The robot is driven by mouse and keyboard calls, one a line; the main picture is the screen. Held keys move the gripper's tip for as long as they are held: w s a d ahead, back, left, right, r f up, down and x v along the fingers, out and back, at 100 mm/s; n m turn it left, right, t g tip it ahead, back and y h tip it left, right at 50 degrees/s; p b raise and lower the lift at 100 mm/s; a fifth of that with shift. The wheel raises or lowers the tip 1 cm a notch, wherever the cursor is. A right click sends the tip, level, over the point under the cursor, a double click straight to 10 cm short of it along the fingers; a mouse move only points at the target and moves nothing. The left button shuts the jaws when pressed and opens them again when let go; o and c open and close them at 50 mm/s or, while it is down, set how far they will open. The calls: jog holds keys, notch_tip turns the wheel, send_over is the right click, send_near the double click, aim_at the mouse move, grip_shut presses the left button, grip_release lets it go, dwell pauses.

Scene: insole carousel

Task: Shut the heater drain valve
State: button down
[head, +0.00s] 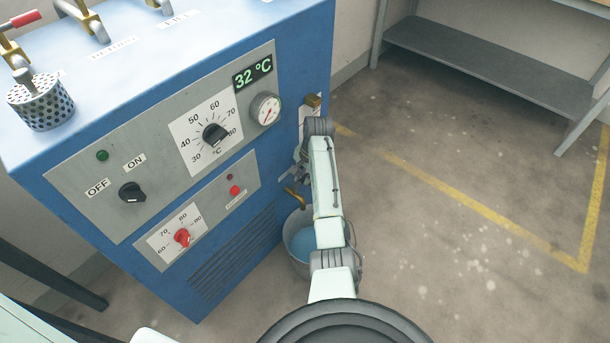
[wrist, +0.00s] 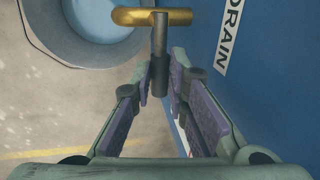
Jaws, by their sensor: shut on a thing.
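The drain valve shows in the wrist view as a brass pipe piece (wrist: 150,17) with a grey lever (wrist: 160,48) ending in a dark sleeve, beside the white DRAIN label (wrist: 229,32). My gripper (wrist: 160,82) is shut on the lever at its sleeved end. In the head view, the brass spout (head: 297,198) shows low on the blue heater's (head: 290,100) right side, above a bucket (head: 298,262). My gripper (head: 300,165) is against that side, largely hidden by my arm, and the lever cannot be made out there.
The bucket holds bluish water and also shows in the wrist view (wrist: 60,45). The heater's grey panel (head: 150,118) has knobs, a gauge and a display (head: 252,73) reading 32 °C. Floor to the right is clear, with a yellow line; a grey shelf (head: 490,60) stands behind.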

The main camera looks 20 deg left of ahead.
jog(key=c, duration=1.6)
grip_release()
jog(key=shift+o, duration=0.2)
notch_tip(320, 180, up, 12)
jog(key=d, duration=0.2)
jog(key=shift+s, duration=0.4)
jog(key=shift+d+f, duration=0.1)
